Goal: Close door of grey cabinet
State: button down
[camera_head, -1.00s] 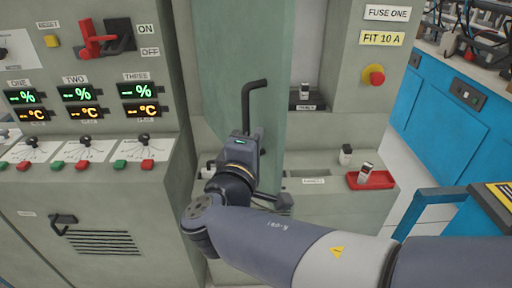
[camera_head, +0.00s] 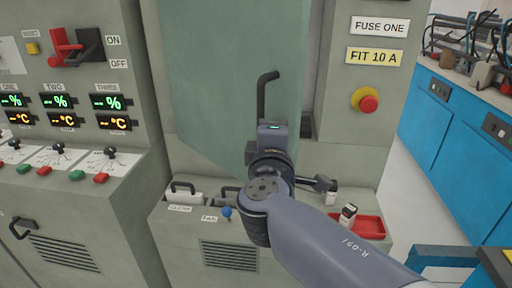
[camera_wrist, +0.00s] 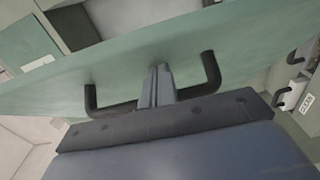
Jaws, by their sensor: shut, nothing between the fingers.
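The grey-green cabinet door (camera_head: 220,75) stands partly open and covers most of the grey cabinet's (camera_head: 350,135) opening in the head view. A dark strip of the interior shows past its right edge. The door's black handle (camera_head: 262,98) is near that edge. My gripper is beside the lower handle in the head view, its fingers hidden by my wrist. In the wrist view my gripper (camera_wrist: 158,82) is shut and empty, its fingertips at the door panel (camera_wrist: 120,75) between the two ends of the handle (camera_wrist: 211,72). Whether they touch the panel is unclear.
A red tray (camera_head: 368,228) with a fuse sits on the ledge at right, below a red knob (camera_head: 368,104). A control panel with a red lever (camera_head: 62,50) stands at left.

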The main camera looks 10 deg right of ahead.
jog(key=w+d+n+y+b, duration=0.1)
jog(key=w+d+n+y, duration=0.3)
jog(key=w+d, duration=1.6)
jog(key=w+y, duration=0.2)
jog(key=shift+r+y, duration=0.3)
jog(key=shift+r, duration=0.1)
jog(key=shift+t, duration=0.3)
jog(key=shift+d, duration=0.1)
jog(key=s+d, duration=0.1)
jog(key=s, duration=1)
jog(key=shift+f+n, duration=0.3)
jog(key=shift+f, duration=0.05)
